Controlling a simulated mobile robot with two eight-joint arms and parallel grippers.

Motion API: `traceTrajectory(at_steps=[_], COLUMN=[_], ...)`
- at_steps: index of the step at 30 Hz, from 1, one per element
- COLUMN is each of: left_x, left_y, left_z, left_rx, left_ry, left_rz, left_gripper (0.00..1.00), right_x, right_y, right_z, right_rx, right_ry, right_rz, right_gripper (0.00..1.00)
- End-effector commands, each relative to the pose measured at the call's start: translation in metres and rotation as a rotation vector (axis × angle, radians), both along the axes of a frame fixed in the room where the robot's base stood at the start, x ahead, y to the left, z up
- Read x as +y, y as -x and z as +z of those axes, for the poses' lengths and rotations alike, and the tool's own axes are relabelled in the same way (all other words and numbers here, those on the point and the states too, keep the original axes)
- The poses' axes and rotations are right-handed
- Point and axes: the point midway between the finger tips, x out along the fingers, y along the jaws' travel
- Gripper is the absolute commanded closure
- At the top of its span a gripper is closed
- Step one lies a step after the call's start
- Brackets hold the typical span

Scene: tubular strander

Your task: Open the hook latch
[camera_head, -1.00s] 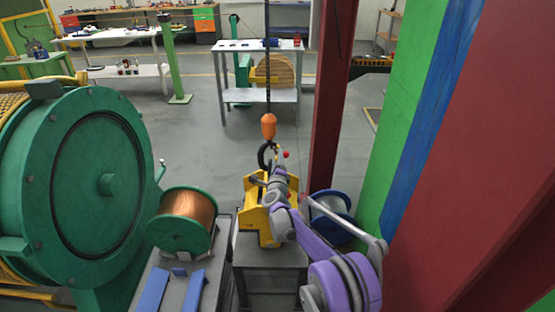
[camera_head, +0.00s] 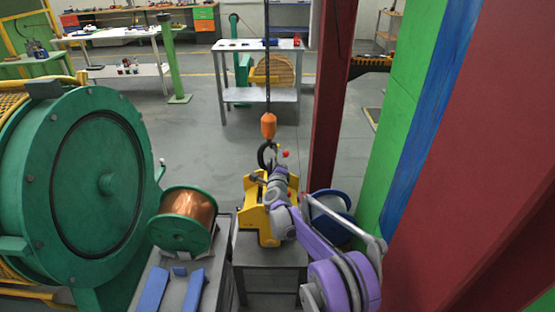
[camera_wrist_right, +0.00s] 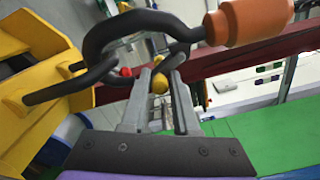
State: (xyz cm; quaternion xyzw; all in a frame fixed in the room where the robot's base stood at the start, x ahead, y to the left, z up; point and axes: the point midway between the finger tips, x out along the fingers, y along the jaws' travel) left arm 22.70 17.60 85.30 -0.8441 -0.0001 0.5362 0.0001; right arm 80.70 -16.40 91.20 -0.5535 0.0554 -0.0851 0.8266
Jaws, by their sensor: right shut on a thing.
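A dark hook (camera_head: 266,156) hangs under an orange hook block (camera_head: 268,126) on a chain, above a yellow lifting frame (camera_head: 257,214). In the right wrist view the hook (camera_wrist_right: 98,40) curves at upper left, joined to the orange block (camera_wrist_right: 250,22). The hook latch (camera_wrist_right: 174,60) is a dark bar by the hook's opening, at my fingertips. My right gripper (camera_wrist_right: 163,76) is shut on the latch; the exact contact is partly hidden. In the head view my right gripper (camera_head: 280,165) is beside the hook, mostly hidden by its own wrist. My left gripper is not in view.
A green round machine (camera_head: 100,185) stands at left, with a copper wire spool (camera_head: 187,218) beside it. A blue-rimmed spool (camera_head: 332,215) and a dark red column (camera_head: 332,100) stand right of the frame. A shelf table (camera_head: 262,96) stands behind, with open floor before it.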

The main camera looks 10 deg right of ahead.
Motion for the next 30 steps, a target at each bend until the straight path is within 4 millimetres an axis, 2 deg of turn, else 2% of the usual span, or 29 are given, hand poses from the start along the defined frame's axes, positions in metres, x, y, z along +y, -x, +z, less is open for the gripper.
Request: traceTrajectory(at_steps=[11,30], left_x=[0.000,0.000], left_y=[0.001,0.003], left_z=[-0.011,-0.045], left_rx=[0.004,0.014], left_ry=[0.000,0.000], left_rz=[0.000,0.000], left_gripper=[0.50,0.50], right_x=[0.000,-0.015], right_y=[0.002,0.004], right_z=[-0.004,0.010], right_rx=[0.030,0.146], right_ry=[0.119,0.689], right_rz=[0.010,0.008], right_gripper=[1.00,1.00])
